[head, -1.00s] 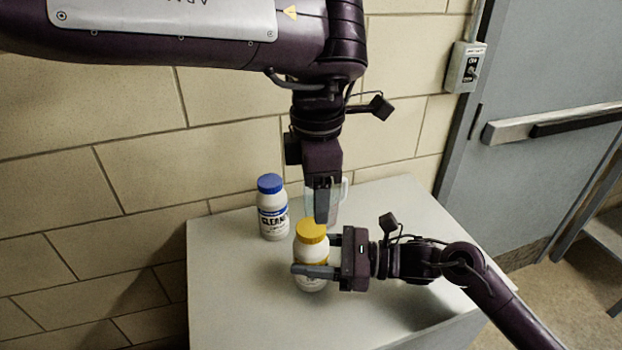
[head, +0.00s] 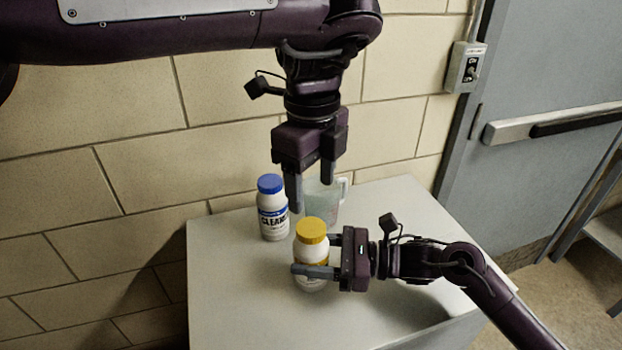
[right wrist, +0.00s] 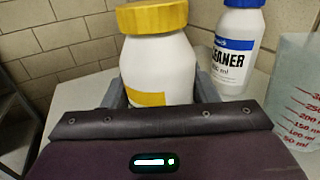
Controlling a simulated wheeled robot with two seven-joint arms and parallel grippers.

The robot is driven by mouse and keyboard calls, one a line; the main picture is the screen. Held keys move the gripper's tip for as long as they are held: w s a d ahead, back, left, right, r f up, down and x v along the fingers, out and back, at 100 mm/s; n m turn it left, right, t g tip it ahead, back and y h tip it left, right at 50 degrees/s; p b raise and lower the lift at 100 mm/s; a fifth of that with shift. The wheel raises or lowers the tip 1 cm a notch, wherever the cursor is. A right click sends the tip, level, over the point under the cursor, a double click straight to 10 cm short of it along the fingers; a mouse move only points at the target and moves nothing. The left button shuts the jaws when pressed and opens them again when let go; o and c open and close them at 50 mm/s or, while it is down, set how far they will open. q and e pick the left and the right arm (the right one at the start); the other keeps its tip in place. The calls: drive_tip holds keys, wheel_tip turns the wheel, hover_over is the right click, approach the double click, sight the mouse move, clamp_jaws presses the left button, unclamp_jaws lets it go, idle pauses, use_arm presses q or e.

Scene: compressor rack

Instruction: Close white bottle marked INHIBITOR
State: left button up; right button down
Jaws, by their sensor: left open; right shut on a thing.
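A white bottle with a yellow cap (head: 312,231) and a yellow label band stands on the white table. Its label text is not readable, being partly hidden by my right gripper. My right gripper (head: 318,272) is shut on the bottle's body from the right. In the right wrist view the white bottle (right wrist: 158,68) sits between the fingers, with the yellow cap (right wrist: 151,16) seated on top. My left gripper (head: 311,195) is open and empty, pointing down above and slightly behind the cap, apart from it.
A white bottle with a blue cap, marked CLEANER (head: 272,208), stands behind and left. A clear measuring jug (head: 327,200) stands behind, partly hidden by my left gripper. The white table (head: 235,300) is clear at the front left. A block wall stands behind, a grey door to the right.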

sight(310, 226)
use_arm(q)
drive_tip(key=shift+a+n, duration=0.1)
drive_tip(key=shift+n, duration=0.8)
drive_tip(key=shift+f, duration=4)
drive_tip(key=shift+c, duration=0.3)
drive_tip(key=c, duration=0.9)
drive_tip(key=m, duration=0.6)
drive_tip(key=shift+c, duration=0.3)
drive_tip(key=m, duration=0.5)
drive_tip(key=shift+m, duration=0.3)
drive_tip(key=o, duration=1.2)
